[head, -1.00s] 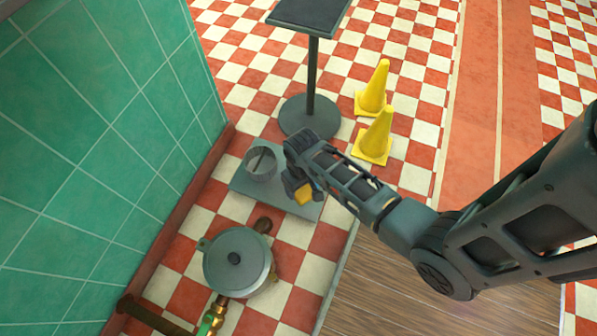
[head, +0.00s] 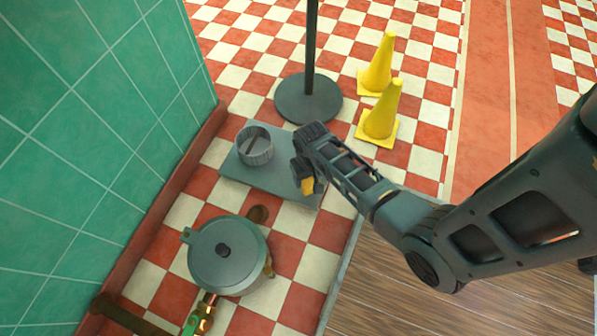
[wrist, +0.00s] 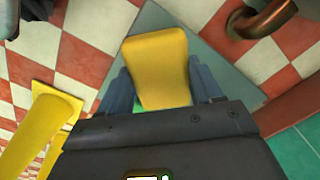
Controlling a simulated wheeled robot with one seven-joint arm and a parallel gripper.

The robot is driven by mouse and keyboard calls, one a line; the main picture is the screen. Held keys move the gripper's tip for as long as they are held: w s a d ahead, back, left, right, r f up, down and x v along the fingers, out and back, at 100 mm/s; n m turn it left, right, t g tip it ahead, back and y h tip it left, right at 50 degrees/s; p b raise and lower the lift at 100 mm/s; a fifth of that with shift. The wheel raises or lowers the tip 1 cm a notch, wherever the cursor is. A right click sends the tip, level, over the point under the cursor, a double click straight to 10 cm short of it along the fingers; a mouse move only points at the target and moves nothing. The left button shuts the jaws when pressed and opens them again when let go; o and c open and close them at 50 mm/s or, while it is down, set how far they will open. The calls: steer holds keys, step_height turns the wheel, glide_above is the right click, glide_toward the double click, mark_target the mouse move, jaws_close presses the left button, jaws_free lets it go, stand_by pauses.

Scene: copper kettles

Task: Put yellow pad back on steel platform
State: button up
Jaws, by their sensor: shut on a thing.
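The yellow pad (wrist: 158,68) is between the two fingers of my gripper (wrist: 160,88) in the wrist view, and the gripper is shut on it. In the head view the pad (head: 308,186) shows as a small yellow patch below my gripper (head: 306,180). The steel platform (head: 240,172) is a flat grey plate on the checkered floor; my gripper and pad appear over its right part. In the wrist view the platform (wrist: 218,68) shows behind the pad. I cannot tell whether the pad touches the platform.
A grey cylindrical container (head: 255,146) stands on the platform's left part. A lidded pot (head: 228,255) with a brass pipe is in front. Two yellow cones (head: 381,112) and a round-based black stand (head: 308,100) are behind. A green tiled wall (head: 90,130) rises at left.

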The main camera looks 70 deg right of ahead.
steer(key=w+f, duration=0.1)
steer(key=w+f+b, duration=0.1)
steer(key=w, duration=0.1)
steer(key=shift+a+f+b, duration=0.1)
steer(key=shift+f+b, duration=1.2)
steer(key=shift+f, duration=0.6)
steer(key=shift+f, duration=0.15)
steer(key=shift+w+f, duration=0.1)
steer(key=shift+f, duration=0.25)
steer(key=shift+f+b, duration=0.15)
steer(key=shift+b, duration=0.2)
steer(key=o, duration=1)
step_height(320, 180, up, 13)
steer(key=p, duration=0.7)
